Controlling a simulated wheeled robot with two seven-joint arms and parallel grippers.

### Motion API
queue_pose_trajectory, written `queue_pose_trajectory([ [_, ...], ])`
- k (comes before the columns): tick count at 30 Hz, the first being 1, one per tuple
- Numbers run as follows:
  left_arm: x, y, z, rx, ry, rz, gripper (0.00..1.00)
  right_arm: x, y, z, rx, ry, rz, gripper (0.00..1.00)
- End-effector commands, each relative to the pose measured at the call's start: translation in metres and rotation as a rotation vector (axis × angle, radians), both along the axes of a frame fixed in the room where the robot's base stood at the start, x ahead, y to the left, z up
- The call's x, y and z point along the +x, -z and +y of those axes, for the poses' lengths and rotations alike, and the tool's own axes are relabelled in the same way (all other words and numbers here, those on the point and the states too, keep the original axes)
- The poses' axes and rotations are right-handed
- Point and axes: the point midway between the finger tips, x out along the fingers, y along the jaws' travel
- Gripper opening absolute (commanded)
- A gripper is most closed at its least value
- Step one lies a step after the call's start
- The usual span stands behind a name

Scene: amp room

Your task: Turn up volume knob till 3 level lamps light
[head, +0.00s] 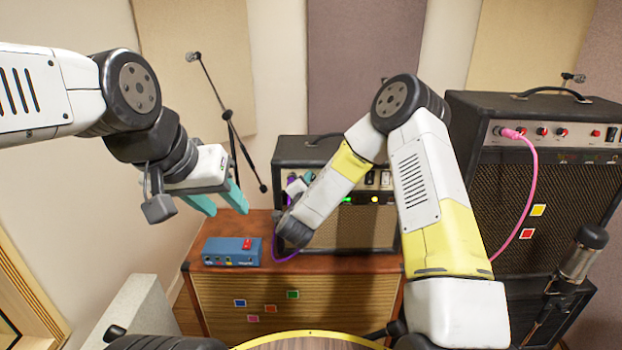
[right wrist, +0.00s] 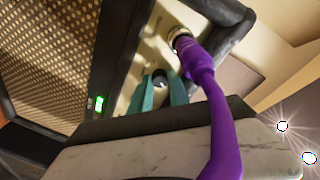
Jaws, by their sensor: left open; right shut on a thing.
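The small black amp (head: 352,228) stands on the wooden cabinet, its control panel partly hidden behind my right arm. One lit green lamp (right wrist: 99,103) shows in the right wrist view. There my right gripper (right wrist: 160,92) is shut on a dark knob (right wrist: 159,78) on the pale panel, beside a purple cable's plug (right wrist: 184,42). The knob's pointer is not readable. My left gripper (head: 222,200) is open and empty, in the air above the cabinet's left side.
A blue pedal box (head: 232,252) with a red switch sits on the wooden cabinet (head: 210,303). A larger black amp (head: 490,190) with a pink cable (head: 532,190) stands right. A microphone (head: 583,252) is at front right; a mic stand (head: 228,115) stands behind.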

Motion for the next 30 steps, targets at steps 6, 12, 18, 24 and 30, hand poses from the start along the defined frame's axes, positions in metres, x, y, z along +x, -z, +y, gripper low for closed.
queue_pose_trajectory([
  [6,0.0000,0.0000,0.0000,0.000,0.000,0.000,0.43,-0.0003,0.0004,-0.0001,0.004,0.001,0.001,0.00],
  [12,0.0000,0.0000,0.0000,0.000,0.000,0.000,0.43,-0.0003,0.0004,-0.0002,0.003,0.001,0.001,0.27],
  [18,0.0000,0.0000,0.0000,0.000,0.000,0.000,0.43,0.0000,-0.0003,0.0001,0.003,0.000,0.000,0.43],
  [24,0.0000,0.0000,0.0000,0.000,0.000,0.000,0.43,0.0003,-0.0012,0.0004,0.003,0.000,-0.003,0.43],
  [30,0.0000,0.0000,0.0000,0.000,0.000,0.000,0.43,0.0004,-0.0011,0.0002,-0.075,-0.017,-0.003,0.43],
])
